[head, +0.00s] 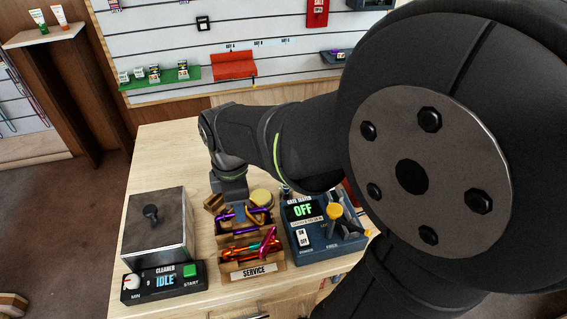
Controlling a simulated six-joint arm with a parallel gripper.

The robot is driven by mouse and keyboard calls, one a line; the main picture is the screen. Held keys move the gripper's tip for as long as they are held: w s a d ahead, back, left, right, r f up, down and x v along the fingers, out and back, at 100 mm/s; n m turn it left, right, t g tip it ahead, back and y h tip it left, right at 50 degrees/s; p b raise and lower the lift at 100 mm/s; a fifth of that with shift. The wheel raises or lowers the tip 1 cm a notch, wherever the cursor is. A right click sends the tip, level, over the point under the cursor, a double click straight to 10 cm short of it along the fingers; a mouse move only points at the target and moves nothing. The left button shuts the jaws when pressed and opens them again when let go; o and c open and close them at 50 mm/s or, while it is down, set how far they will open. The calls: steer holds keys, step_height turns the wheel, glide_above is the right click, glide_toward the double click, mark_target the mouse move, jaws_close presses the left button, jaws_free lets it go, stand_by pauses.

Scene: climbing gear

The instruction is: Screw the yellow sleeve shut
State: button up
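A wooden rack labelled SERVICE (252,271) stands on the table and holds several carabiners in purple, orange and red. A purple carabiner (262,213) lies at its back with a small yellow-orange part beside it; I cannot tell whether this part is the yellow sleeve or how far it is turned. An orange carabiner (250,250) lies in the front of the rack. My gripper (238,212) points down at the back left of the rack, close to the purple carabiner. Its fingertips are too small and partly hidden, so I cannot tell whether they hold anything.
A metal cleaner box (158,228) with an IDLE display stands left of the rack. A round pale-yellow item (261,198) sits behind the rack. The table's back left is clear. My arm covers the right side.

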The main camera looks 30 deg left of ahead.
steer(key=shift+w+a, duration=0.1)
steer(key=shift+w, duration=0.05)
steer(key=shift+f, duration=1.4)
steer(key=shift+s+d, duration=0.6)
steer(key=shift+d+r, duration=0.15)
steer(key=shift+r, duration=1.3)
